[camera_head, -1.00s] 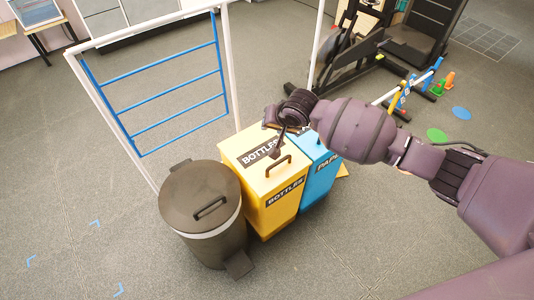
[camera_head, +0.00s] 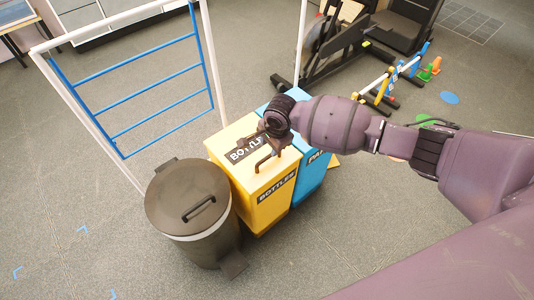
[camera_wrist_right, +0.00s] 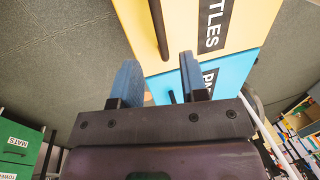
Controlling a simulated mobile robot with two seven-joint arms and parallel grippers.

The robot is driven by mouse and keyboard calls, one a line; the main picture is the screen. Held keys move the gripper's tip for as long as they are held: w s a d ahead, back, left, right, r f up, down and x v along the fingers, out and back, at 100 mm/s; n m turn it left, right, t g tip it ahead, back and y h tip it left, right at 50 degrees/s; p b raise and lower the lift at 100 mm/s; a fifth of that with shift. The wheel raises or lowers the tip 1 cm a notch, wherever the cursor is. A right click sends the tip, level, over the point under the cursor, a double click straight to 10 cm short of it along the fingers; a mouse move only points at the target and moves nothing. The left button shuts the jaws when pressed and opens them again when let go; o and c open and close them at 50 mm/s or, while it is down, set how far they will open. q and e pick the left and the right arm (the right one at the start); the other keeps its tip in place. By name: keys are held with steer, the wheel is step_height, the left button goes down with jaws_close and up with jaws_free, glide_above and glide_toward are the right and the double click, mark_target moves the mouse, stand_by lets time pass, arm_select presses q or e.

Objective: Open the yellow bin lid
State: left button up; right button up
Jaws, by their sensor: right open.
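The yellow bin (camera_head: 262,205) stands between a dark round bin and a blue bin, with "BOTTLES" labels on its front and lid. Its lid (camera_head: 222,147) is closed, with a dark handle (camera_head: 265,160) on top. My right gripper (camera_head: 262,145) is over the lid close to the handle and covers part of the lid label. In the right wrist view the gripper (camera_wrist_right: 160,80) is open with nothing between its fingers. The lid handle (camera_wrist_right: 158,25) shows just beyond the fingertips, and the yellow lid (camera_wrist_right: 185,30) fills the top. My left gripper is not in view.
The dark round bin (camera_head: 187,195) stands at the left of the yellow bin, and the blue bin (camera_head: 313,175) touches or nearly touches its right side. A white frame with blue bars (camera_head: 160,110) stands behind. The floor in front is clear.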

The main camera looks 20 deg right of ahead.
mark_target(268, 156)
steer(key=f, duration=0.1)
steer(key=f+b, duration=0.1)
steer(key=f, duration=0.3)
steer(key=shift+w+a+b, duration=0.1)
steer(key=shift+w+b, duration=0.2)
steer(key=shift+w+f+b, duration=0.3)
steer(key=shift+f+b, duration=0.05)
steer(key=shift+f, duration=0.4)
steer(key=shift+a, duration=0.1)
steer(key=c, duration=0.7)
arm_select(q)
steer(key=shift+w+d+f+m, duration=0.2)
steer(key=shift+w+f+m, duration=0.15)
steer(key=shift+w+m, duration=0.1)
arm_select(e)
steer(key=shift+r, duration=0.1)
jaws_close()
